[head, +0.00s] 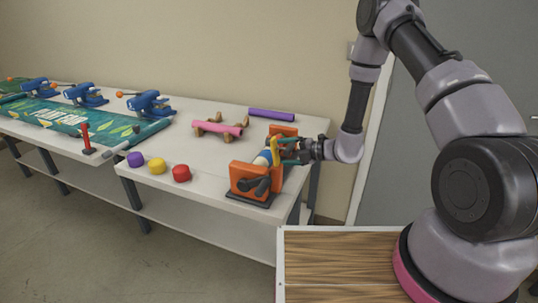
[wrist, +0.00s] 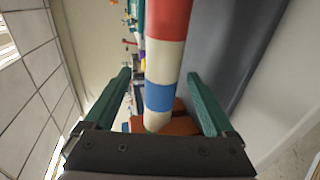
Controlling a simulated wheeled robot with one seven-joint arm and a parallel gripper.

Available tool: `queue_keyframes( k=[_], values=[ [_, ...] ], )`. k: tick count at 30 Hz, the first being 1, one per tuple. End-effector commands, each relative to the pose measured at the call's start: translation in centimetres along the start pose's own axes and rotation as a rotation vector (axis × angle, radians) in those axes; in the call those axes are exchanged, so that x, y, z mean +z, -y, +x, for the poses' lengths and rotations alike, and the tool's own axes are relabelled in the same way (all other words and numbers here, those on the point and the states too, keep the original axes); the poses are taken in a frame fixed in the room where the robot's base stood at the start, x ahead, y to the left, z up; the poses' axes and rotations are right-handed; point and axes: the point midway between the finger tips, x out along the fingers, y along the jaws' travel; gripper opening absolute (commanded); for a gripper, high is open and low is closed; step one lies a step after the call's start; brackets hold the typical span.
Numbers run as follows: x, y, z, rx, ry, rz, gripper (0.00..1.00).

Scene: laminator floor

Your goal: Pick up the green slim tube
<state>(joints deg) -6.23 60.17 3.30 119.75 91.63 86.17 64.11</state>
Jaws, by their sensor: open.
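I cannot make out a green slim tube in either view. My gripper (head: 284,151) is at the right end of the table, at the orange stand (head: 243,178). Its two teal fingers also show in the wrist view (wrist: 160,88), spread apart. Between them in the picture is a red, white and blue banded cylinder (wrist: 160,97); I cannot tell whether it touches either finger. A pink tube (head: 218,128) lies on a wooden cradle (head: 199,131). A purple tube (head: 271,114) lies near the back edge of the table.
Purple (head: 136,159), yellow (head: 157,166) and red (head: 181,173) round pieces sit along the table's front edge. Several blue devices (head: 150,104) and a green printed banner (head: 60,118) are at the left. A red-handled upright tool (head: 86,138) stands by the banner. The wall is close behind.

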Motion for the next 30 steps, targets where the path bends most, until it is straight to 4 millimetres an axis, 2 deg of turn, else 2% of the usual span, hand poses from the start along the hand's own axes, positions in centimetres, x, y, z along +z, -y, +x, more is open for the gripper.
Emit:
queue_keyframes(
  k=[9, 16, 17, 21, 23, 24, 30],
  values=[
    [-0.1, 0.4, 4.3, 0.001, -0.001, -0.001, 0.89],
    [-0.1, 0.4, 4.6, 0.0, 0.0, 0.0, 0.89],
    [-0.1, 0.4, 4.6, 0.0, 0.0, 0.0, 0.82],
    [-0.1, 0.4, 4.6, 0.0, 0.0, 0.0, 0.28],
    [-0.1, 0.4, 4.6, 0.0, 0.0, 0.0, 0.05],
    [-0.1, 0.4, 4.6, 0.0, 0.0, 0.0, 0.0],
    [-0.1, 0.4, 4.5, 0.0, 0.0, -0.001, 0.0]
  ],
)
